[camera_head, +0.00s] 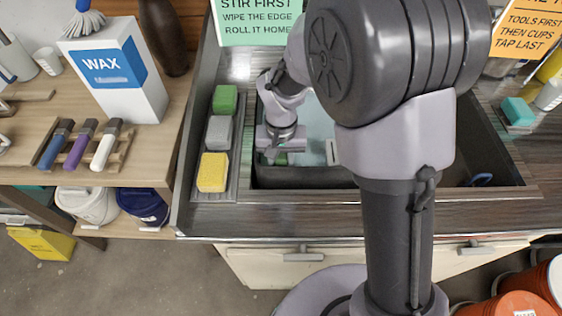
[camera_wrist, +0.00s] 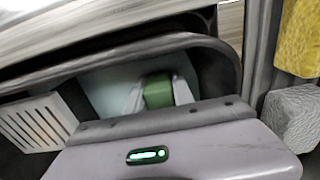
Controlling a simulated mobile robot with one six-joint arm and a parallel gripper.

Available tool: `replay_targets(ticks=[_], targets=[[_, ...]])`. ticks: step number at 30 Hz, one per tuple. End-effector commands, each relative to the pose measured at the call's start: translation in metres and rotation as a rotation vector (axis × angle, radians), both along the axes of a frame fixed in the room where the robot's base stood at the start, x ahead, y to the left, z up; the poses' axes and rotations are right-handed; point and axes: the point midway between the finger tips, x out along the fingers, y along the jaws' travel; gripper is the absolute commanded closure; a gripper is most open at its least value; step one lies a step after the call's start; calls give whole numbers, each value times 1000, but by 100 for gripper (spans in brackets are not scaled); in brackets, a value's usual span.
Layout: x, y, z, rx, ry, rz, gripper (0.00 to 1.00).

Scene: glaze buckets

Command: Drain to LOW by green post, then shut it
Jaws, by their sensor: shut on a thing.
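The sink basin (camera_head: 300,177) is dark-walled and holds pale blue liquid (camera_head: 318,125). My gripper (camera_head: 280,158) reaches down into its left part. In the wrist view my gripper (camera_wrist: 158,98) has its pale fingers on both sides of a green post (camera_wrist: 158,88), shut on it. A bit of green also shows under my gripper in the head view. The post's lower end and the drain are hidden. A white plate with dark marks (camera_wrist: 38,122) is in the basin at the left of the wrist view; I cannot read it.
A tray with green (camera_head: 225,99), grey (camera_head: 219,132) and yellow (camera_head: 212,172) sponges lies along the basin's left side. A WAX box (camera_head: 115,72) and several brushes stand on the left bench. My arm hides much of the basin's middle and right.

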Motion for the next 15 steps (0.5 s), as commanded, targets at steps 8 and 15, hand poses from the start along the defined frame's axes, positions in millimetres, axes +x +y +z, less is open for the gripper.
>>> replay_targets(ticks=[8, 15], targets=[[0, 0, 0, 0, 0, 0, 100], [0, 0, 6, 0, 0, 0, 100]])
